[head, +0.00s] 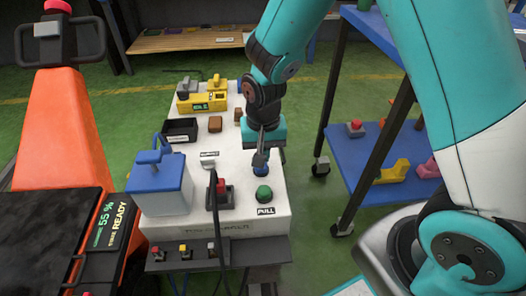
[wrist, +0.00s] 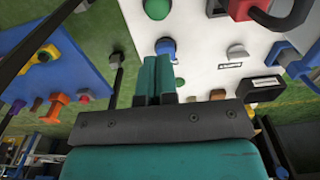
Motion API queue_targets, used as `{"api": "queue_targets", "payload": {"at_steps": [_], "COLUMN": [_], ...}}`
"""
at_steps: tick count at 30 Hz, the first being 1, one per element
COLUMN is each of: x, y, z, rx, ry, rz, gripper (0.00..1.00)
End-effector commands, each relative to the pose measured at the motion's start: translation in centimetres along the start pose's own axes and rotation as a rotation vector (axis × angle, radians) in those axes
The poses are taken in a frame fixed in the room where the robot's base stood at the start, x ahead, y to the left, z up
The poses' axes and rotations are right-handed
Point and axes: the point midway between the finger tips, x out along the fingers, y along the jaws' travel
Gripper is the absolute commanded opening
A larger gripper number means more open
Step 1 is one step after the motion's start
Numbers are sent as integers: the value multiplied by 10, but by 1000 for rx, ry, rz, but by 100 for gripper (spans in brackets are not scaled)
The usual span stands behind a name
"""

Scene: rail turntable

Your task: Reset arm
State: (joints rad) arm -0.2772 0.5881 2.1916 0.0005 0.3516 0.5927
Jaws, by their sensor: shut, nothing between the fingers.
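My teal and dark grey gripper (head: 261,161) hangs over the right side of the white panel table (head: 185,222). Its fingers are together with nothing between them. In the head view the fingertips appear close to a blue round knob (head: 262,172); whether they touch it I cannot tell. In the wrist view the shut fingers (wrist: 158,68) point toward the panel, with the blue knob (wrist: 166,46) just beyond them. A green button (head: 263,194) sits nearer the panel's front edge, by a PULL label (head: 265,211). My arm reaches in from the upper right.
A blue box with a handle (head: 160,188), a red switch (head: 222,186) and a black tray (head: 181,130) stand on the panel. An orange pallet truck (head: 60,130) is at left. A blue shelf cart (head: 370,165) stands at right. Green floor lies between.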

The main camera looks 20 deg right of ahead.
Motion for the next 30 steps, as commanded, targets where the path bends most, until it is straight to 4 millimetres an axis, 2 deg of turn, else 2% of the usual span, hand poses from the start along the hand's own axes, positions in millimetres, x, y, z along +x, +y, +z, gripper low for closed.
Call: {"api": "queue_targets", "payload": {"at_steps": [10,13,17,21,24,30], "x": [-1,-13,-56,-116,-147,-186], "y": [0,-2,-8,-9,-6,5], "z": [0,4,25,69,101,154], "rx": [-2,-29,-147,-364,-514,-758], "ry": [0,-1,-8,-11,-4,24], "rz": [-1,-20,-90,-196,-256,-333], "gripper": [0,0,0,0,0,0]}}
